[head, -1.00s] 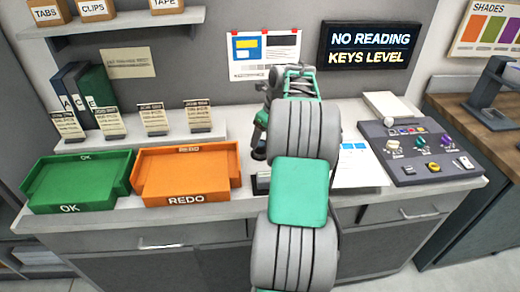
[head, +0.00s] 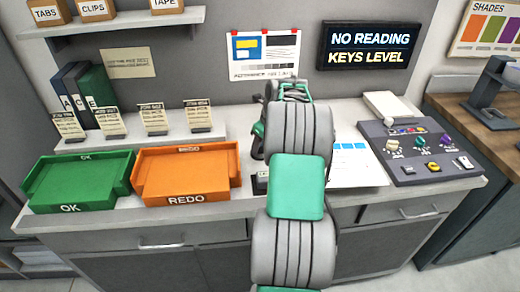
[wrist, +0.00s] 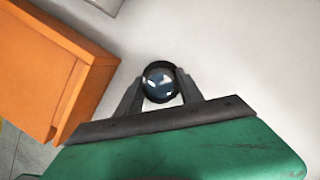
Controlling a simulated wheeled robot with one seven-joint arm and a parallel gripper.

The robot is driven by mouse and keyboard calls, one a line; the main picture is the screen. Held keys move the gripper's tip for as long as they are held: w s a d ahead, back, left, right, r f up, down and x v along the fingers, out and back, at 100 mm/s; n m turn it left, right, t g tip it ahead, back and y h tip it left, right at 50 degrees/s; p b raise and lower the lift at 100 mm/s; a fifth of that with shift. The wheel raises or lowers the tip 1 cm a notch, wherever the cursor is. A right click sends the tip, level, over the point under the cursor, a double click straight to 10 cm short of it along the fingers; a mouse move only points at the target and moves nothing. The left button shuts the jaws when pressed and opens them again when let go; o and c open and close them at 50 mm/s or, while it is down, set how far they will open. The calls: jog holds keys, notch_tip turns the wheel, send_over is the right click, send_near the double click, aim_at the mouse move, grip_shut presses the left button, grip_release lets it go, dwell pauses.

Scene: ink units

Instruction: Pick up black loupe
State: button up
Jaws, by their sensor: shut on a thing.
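The black loupe (wrist: 160,82) shows in the wrist view as a short round black ring with a glassy lens facing the camera. My gripper (wrist: 160,90) is shut on it, with one dark finger on each side. I cannot tell how far the loupe is from the counter top.
The orange REDO tray (head: 187,199) is just left of my gripper; the green OK tray (head: 70,208) lies farther left. A printed sheet (head: 358,175) and a grey control panel (head: 440,172) are to the right. Several small cards stand on a ledge (head: 180,139) behind the trays.

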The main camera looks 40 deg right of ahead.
jog(key=c, duration=0.6)
jog(key=shift+r, duration=0.1)
